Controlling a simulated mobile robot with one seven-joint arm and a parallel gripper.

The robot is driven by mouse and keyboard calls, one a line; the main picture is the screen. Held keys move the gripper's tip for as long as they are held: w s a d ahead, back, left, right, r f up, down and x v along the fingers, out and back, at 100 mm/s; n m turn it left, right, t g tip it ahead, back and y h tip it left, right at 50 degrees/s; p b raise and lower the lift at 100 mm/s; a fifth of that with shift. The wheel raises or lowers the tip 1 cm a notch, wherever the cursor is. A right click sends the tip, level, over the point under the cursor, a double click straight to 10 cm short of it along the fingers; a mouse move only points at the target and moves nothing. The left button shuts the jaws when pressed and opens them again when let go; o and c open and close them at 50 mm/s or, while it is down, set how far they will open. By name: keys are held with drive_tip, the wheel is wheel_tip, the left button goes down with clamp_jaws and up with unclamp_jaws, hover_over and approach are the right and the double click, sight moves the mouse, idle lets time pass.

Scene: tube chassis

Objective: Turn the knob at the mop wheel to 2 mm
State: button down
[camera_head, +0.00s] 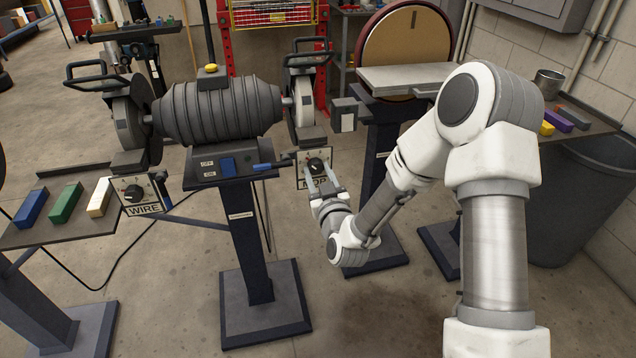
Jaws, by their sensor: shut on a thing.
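The mop wheel (308,118) is at the right end of the grey ribbed bench grinder. Below it is a small panel with a black knob (316,165) and a sign reading MOP, partly covered by my gripper. My gripper (318,173) reaches up from below right, its two fingers either side of the knob and shut on it. The knob's pointer and scale marks are too small to read. A matching knob (133,193) is on the panel marked WIRE, under the left wheel.
The grinder (215,108) stands on a dark pedestal with a blue switch (228,167) in front. A tray (60,236) with blue, green and cream bars is at left. A disc sander (408,45) stands behind my arm. A dark bin (575,200) is at right.

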drive_tip(key=n+b, duration=0.1)
drive_tip(key=b, duration=0.1)
drive_tip(key=n+b, duration=0.2)
drive_tip(key=shift+f+n, duration=0.25)
drive_tip(key=shift+n, duration=0.05)
drive_tip(key=n+b, duration=0.2)
drive_tip(key=b, duration=0.1)
drive_tip(key=shift+r+n, duration=0.15)
drive_tip(key=shift+n, duration=0.25)
drive_tip(key=shift+d, duration=0.1)
drive_tip(key=shift+c, duration=1.9)
unclamp_jaws()
drive_tip(key=shift+r, duration=0.1)
drive_tip(key=shift+s, duration=0.15)
